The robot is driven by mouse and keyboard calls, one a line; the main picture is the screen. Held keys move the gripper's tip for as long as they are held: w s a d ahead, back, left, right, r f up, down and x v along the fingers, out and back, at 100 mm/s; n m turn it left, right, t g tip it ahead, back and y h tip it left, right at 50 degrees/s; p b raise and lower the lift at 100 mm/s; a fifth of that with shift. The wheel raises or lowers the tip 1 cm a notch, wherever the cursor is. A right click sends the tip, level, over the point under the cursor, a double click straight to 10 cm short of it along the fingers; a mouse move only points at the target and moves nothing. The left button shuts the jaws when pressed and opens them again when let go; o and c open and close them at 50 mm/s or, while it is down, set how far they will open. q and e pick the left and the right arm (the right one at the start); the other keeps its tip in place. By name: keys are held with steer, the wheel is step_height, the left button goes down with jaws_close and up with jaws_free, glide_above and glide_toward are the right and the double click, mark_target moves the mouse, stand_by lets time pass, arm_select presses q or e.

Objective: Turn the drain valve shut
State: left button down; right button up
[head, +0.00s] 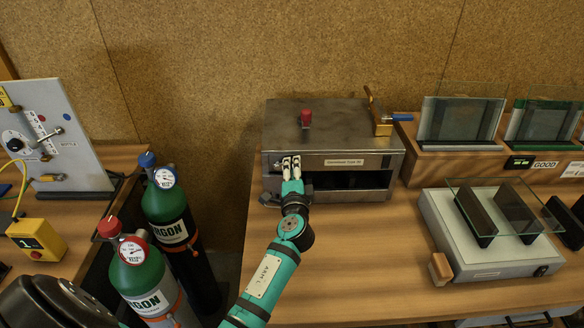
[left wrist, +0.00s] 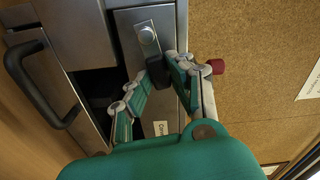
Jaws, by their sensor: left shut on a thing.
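My left gripper (head: 291,163) is at the upper front of a grey metal box (head: 325,120), left of its printed label (head: 343,162). I cannot tell from a marking whether this lever is the drain valve. A brass fitting (head: 377,108) with a blue handle (head: 402,117) stands at the box's right end. My right gripper is not in view.
A red knob (head: 305,117) stands on the box top. A dark door handle (left wrist: 38,85) is close by in the left wrist view. Argon bottles (head: 170,215) stand left of the bench. Bare wood (head: 360,250) lies in front.

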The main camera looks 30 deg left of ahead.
arm_select(q)
steer(key=shift+f+m, duration=0.4)
steer(key=shift+m, duration=0.7)
steer(key=c, duration=1.2)
jaws_free()
steer(key=shift+w+f, duration=0.1)
steer(key=v, duration=1.2)
